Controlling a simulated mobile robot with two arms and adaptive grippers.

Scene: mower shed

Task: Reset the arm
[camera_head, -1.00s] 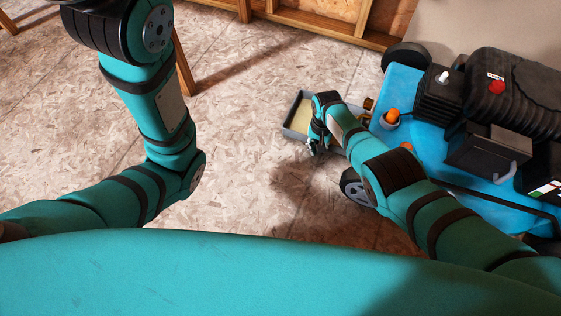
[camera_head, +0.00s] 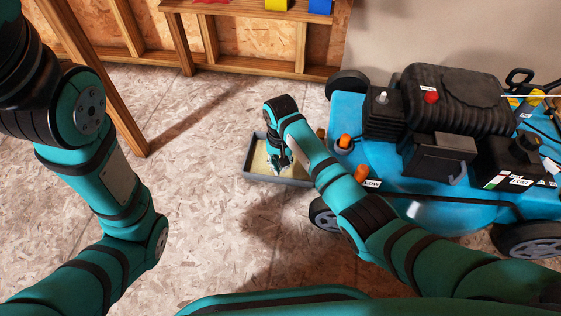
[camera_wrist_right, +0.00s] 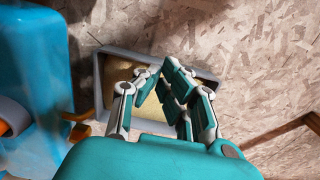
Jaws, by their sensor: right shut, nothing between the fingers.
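My right arm reaches forward from the lower right in the head view. My right gripper (camera_head: 279,160) points down over a shallow grey tray (camera_head: 247,173) on the floor. In the right wrist view the gripper's fingers (camera_wrist_right: 164,82) are closed together and hold nothing, with the tray (camera_wrist_right: 101,68) behind them. The tray has a yellowish inside. My left arm hangs at the left of the head view, and its gripper is outside the frame.
A blue mower (camera_head: 440,205) with a black engine (camera_head: 460,98) stands right of the tray, close to my right arm. A wooden bench (camera_head: 238,9) stands at the back. Bare board floor (camera_head: 190,170) lies open left of the tray.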

